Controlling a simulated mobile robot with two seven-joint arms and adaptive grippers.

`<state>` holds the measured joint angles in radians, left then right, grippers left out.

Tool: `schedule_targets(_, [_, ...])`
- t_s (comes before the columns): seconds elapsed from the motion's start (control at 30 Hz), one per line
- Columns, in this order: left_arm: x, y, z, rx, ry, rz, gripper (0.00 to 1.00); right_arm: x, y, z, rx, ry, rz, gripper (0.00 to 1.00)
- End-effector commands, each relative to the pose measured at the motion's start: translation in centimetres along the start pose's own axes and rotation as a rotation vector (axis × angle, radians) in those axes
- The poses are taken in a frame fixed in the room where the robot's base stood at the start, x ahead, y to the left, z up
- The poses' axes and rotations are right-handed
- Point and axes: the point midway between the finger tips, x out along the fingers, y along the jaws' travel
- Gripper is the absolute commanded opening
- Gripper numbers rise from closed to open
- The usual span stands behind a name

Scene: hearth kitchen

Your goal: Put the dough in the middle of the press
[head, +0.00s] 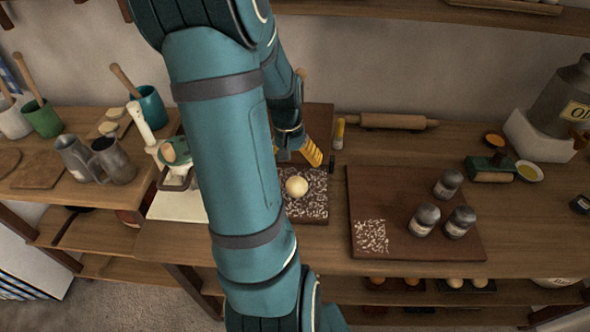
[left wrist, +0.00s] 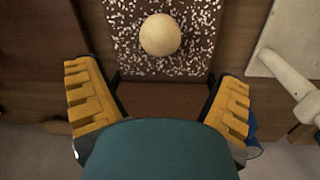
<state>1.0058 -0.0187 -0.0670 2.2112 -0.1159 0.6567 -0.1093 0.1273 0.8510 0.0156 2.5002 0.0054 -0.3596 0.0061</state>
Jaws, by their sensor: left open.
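The dough (head: 296,186) is a pale round ball on a dark, flour-speckled board (head: 318,208). It also shows near the top of the left wrist view (left wrist: 160,35), lying on the speckled surface. My left gripper (head: 300,154) is just behind the dough in the head view. Its yellow fingers (left wrist: 158,80) stand wide apart with nothing between them, and the dough lies beyond them. What seems to be the press (head: 160,206), with a pale plate and a white handle, stands left of the dough, partly hidden by my left arm. My right gripper is not in view.
A brown board (head: 365,190) with several dark-lidded jars (head: 424,219) lies to the right. A rolling pin (head: 392,121) lies at the back. Metal jugs (head: 114,162) stand on the left table. Some bare counter shows between the two boards.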

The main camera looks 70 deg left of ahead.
Motion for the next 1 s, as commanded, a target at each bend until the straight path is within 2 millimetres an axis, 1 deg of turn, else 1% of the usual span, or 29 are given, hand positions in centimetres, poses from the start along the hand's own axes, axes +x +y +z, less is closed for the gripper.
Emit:
schedule_targets(0.03, [-0.8,0.0,-0.1,0.001,0.003,0.000,0.93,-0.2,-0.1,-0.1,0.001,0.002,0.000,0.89])
schedule_targets(0.2, [-1.9,0.0,0.0,0.000,0.000,0.000,0.93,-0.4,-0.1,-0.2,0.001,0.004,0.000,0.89])
schedule_targets(0.87, [-2.1,0.0,0.0,0.000,-0.001,0.000,0.93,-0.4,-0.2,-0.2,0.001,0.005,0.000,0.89])
schedule_targets(0.97, [-3.0,0.1,0.0,0.000,-0.001,0.000,0.93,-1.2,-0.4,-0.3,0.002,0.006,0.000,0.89])
schedule_targets(1.0, [-3.6,0.1,0.0,0.000,-0.001,0.000,0.93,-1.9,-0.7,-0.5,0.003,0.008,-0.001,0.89])
